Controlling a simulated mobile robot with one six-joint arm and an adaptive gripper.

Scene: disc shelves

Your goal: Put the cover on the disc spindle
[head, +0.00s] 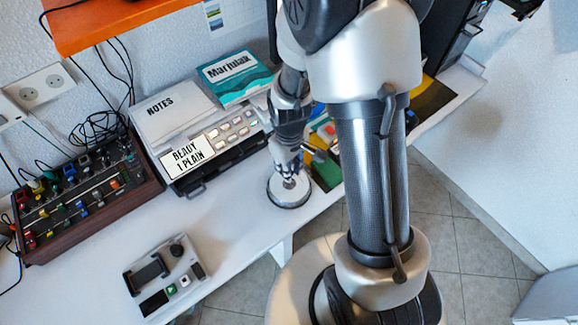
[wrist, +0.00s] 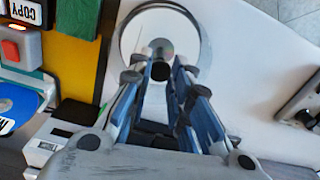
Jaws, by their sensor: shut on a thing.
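My gripper (head: 288,172) points down over the white table near its front edge. A round, pale cover (head: 289,197) with a grey rim is right below it. In the wrist view the cover (wrist: 137,36) shows as a ring with a dark knob (wrist: 161,68) at its middle. My gripper (wrist: 163,78) is shut on that knob, with a blue-lined finger on each side. I cannot tell whether the cover touches the table. I cannot make out the disc spindle apart from the cover; any part under it is hidden.
Left of my gripper stands a grey machine with a "READY 1 PLAIN" sign (head: 187,155). A mixer (head: 80,200) is farther left. A small grey device (head: 165,277) lies at the front. A yellow and green mat (wrist: 85,45) is beside the cover. Bare table (head: 225,220) lies between.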

